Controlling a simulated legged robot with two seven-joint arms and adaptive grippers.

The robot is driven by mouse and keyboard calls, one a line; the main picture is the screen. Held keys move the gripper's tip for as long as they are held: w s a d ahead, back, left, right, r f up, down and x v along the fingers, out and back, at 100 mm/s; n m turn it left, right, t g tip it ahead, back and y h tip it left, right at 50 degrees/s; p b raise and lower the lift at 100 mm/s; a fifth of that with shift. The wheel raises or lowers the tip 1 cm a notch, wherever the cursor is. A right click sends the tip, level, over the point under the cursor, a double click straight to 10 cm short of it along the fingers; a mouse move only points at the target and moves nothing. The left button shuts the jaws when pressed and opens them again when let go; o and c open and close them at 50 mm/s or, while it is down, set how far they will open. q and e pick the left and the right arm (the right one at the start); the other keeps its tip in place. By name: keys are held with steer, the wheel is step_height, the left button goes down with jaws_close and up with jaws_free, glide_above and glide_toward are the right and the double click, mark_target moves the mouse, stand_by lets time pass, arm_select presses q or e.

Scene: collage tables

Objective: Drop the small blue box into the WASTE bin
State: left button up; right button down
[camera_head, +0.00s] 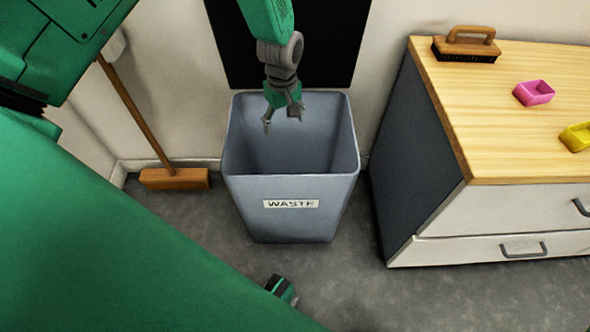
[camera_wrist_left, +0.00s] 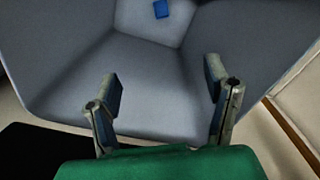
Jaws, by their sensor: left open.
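The grey WASTE bin (camera_head: 290,210) stands on the floor against the wall, with its label facing me. My left gripper (camera_head: 283,122) is over the bin's opening, pointing down, open and empty. In the left wrist view its two fingers (camera_wrist_left: 160,100) are spread apart with nothing between them. The small blue box (camera_wrist_left: 161,9) lies inside the bin, at the top edge of the left wrist view, apart from the fingers. The bin's front wall hides the box in the head view. My right gripper is not clearly in view.
A wooden-topped cabinet (camera_head: 490,115) stands right of the bin, bearing a brush (camera_head: 466,46), a pink box (camera_head: 534,92) and a yellow box (camera_head: 578,136). A broom (camera_head: 174,178) leans on the wall at the left.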

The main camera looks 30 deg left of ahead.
arm_select(q)
step_height(320, 180, up, 10)
steer(key=shift+r, duration=0.25)
stand_by(0.5)
